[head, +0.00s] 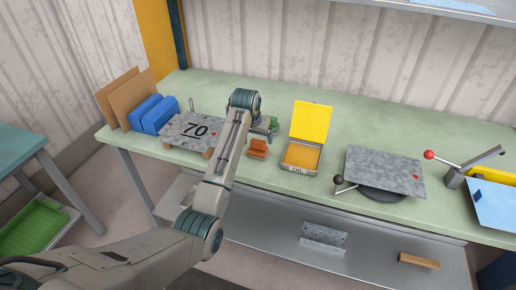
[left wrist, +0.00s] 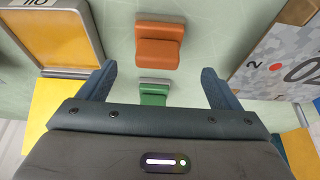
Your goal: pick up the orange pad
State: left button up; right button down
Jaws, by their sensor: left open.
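The orange pad (head: 257,149) is a small stepped block lying on the green bench, between the grey plate marked 70 and the yellow tin. It shows in the left wrist view (left wrist: 158,46) at top centre, just beyond the fingertips. My left gripper (left wrist: 158,78) is open and empty above the bench. A green block (left wrist: 153,92) lies between its fingers in that view, partly hidden by the gripper body. In the head view my left gripper (head: 268,128) is partly hidden by its own wrist, beside the green block (head: 274,122). My right gripper is not in view.
An open tin (head: 299,171) with a yellow lid stands right of the orange pad. The plate marked 70 (head: 185,133) lies to its left, with blue blocks (head: 157,114) beyond. A grey sheet (head: 385,171) and a red-knobbed lever (head: 430,155) are further right.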

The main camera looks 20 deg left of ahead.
aim_at(258, 141)
pick_arm(q)
jog(key=shift+x, duration=0.85)
jog(key=shift+w+d+f+p, duration=0.15)
jog(key=shift+w+f+p, duration=0.2)
jog(key=shift+f+p, duration=0.25)
jog(key=p+x, duration=0.1)
jog(key=x, duration=0.2)
jog(key=shift+r, duration=0.1)
jog(key=shift+w+f, duration=0.2)
jog(key=shift+f, duration=0.3)
jog(key=c, duration=1.1)
jog(key=shift+r, duration=0.1)
